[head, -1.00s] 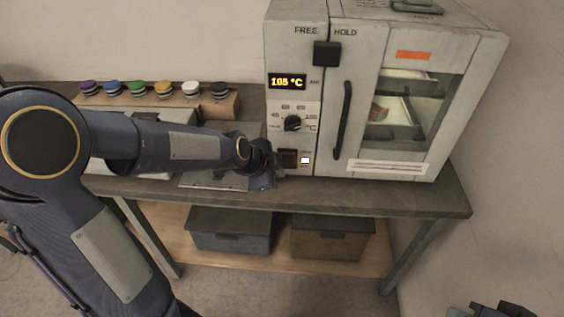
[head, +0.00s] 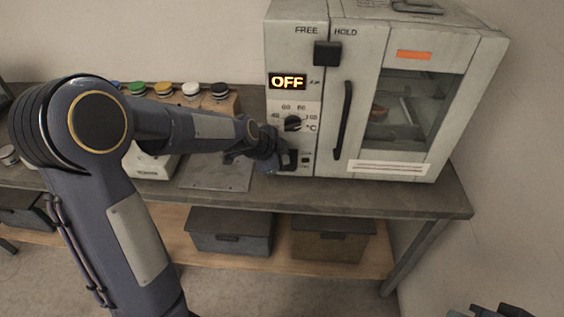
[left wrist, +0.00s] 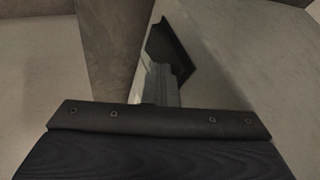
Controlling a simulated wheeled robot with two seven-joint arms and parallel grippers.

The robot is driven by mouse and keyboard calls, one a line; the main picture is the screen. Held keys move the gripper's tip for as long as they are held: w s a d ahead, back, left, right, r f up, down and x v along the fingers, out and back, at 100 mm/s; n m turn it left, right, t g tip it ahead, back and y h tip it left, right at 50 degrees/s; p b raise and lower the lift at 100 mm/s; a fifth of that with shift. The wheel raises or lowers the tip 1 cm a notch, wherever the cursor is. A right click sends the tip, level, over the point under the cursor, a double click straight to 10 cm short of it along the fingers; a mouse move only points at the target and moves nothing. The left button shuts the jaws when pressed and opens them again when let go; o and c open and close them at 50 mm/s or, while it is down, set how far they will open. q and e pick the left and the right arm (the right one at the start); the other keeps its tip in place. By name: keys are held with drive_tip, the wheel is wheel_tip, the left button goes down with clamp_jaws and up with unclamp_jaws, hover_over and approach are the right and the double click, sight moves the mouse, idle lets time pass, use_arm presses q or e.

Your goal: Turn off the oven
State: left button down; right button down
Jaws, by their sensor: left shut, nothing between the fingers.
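The oven (head: 350,175) is a pale cabinet on the bench with a glass door and an upright dark handle (head: 342,120). Its display (head: 287,82) reads OFF. Below it is a round black dial (head: 293,123). A small indicator (head: 306,160) low on the panel is dark, and so is the chamber behind the glass. My left gripper (head: 286,161) is shut and empty at the lower left of the panel, covering the switch area there. Whether it touches the panel is unclear. A dark part of my right gripper (head: 500,310) shows at the bottom right edge, its jaws unclear.
The bench top (head: 400,203) is clear in front of the oven. A rack (head: 232,103) with colored-capped jars stands behind my left arm. A flat metal plate (head: 215,178) lies left of the oven. Two bins (head: 230,232) sit on the lower shelf.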

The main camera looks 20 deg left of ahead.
use_arm(q)
drive_tip(key=shift+r+p, duration=0.5)
drive_tip(key=shift+r, duration=0.3)
